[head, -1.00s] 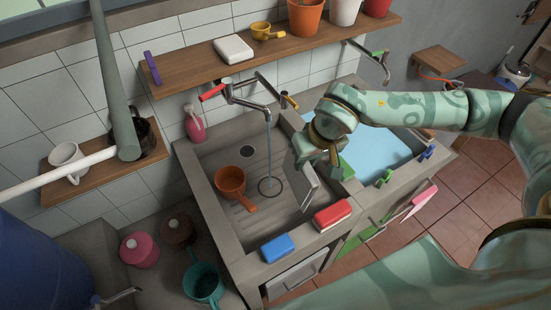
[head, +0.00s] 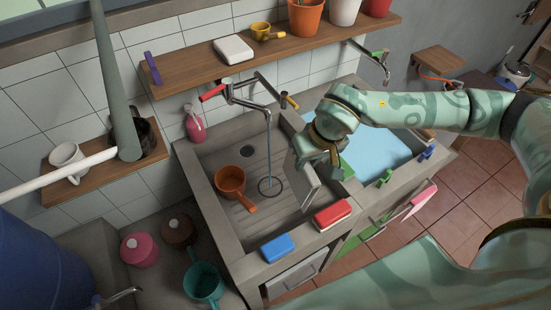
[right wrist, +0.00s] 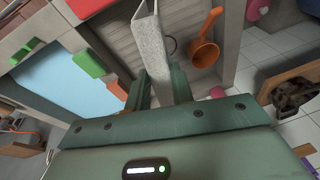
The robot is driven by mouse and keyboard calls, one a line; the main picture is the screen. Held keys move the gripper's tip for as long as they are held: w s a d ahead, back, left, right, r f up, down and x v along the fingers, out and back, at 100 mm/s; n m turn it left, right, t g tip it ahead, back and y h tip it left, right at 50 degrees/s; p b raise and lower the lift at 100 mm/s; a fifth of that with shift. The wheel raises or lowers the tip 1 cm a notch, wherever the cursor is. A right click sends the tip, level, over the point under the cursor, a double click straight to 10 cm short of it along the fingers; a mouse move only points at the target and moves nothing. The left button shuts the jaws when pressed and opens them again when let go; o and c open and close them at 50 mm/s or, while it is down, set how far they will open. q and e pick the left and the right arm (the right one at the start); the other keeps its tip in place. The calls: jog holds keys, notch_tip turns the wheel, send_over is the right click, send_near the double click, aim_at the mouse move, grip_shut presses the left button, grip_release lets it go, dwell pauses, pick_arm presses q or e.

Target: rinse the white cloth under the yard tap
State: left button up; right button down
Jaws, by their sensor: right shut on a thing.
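My right gripper (head: 312,158) is shut on the white cloth (head: 304,184), which hangs as a flat greyish-white sheet above the right side of the stone sink (head: 208,178). In the right wrist view the cloth (right wrist: 152,48) stands out between the two fingers (right wrist: 158,86). The yard tap (head: 240,92) with a red handle is on the wall behind the sink. A thin stream of water (head: 269,150) falls from its spout to the drain ring, a little left of the cloth and apart from it in the head view. My left gripper is not in view.
An orange dipper (head: 230,179) lies in the sink left of the stream. A red-and-white brush (head: 332,215) and a blue sponge (head: 278,248) sit on the front rim. A water-filled basin (head: 385,150) is to the right. A wooden shelf (head: 195,68) runs above.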

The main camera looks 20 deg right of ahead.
jog(key=s+r+p, duration=0.1)
jog(key=s, duration=0.1)
jog(key=s+d+r+p, duration=0.1)
jog(key=s+r+p, duration=0.1)
jog(key=shift+r, duration=0.25)
jog(key=shift+s+d+r+p, duration=0.1)
jog(key=shift+s+r+p, duration=0.15)
jog(key=shift+p, duration=0.2)
jog(key=shift+s+f, duration=0.1)
